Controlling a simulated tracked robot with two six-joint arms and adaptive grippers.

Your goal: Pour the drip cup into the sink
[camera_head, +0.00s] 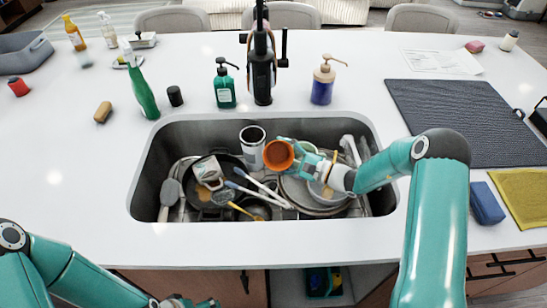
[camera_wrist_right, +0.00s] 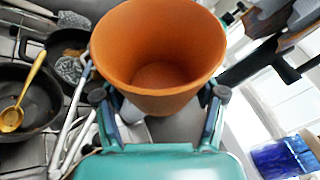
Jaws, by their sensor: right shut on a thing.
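An orange-brown cup (camera_head: 278,155), likely the drip cup, is held over the sink (camera_head: 140,187). My right gripper (camera_head: 300,158) is shut on it. In the right wrist view the cup (camera_wrist_right: 160,100) sits between the two fingers of my right gripper (camera_wrist_right: 158,98). Its mouth is tipped toward the head camera, and I make out no liquid inside. The sink holds pans, plates and utensils below the cup. My left gripper (camera_head: 192,302) is partly seen at the bottom edge, low in front of the counter; its fingers are unclear.
A white cup (camera_head: 252,146) stands just left of the held cup. The black faucet (camera_head: 262,70) rises behind the sink. A green bottle (camera_head: 223,84) and a purple soap pump (camera_head: 323,82) flank it.

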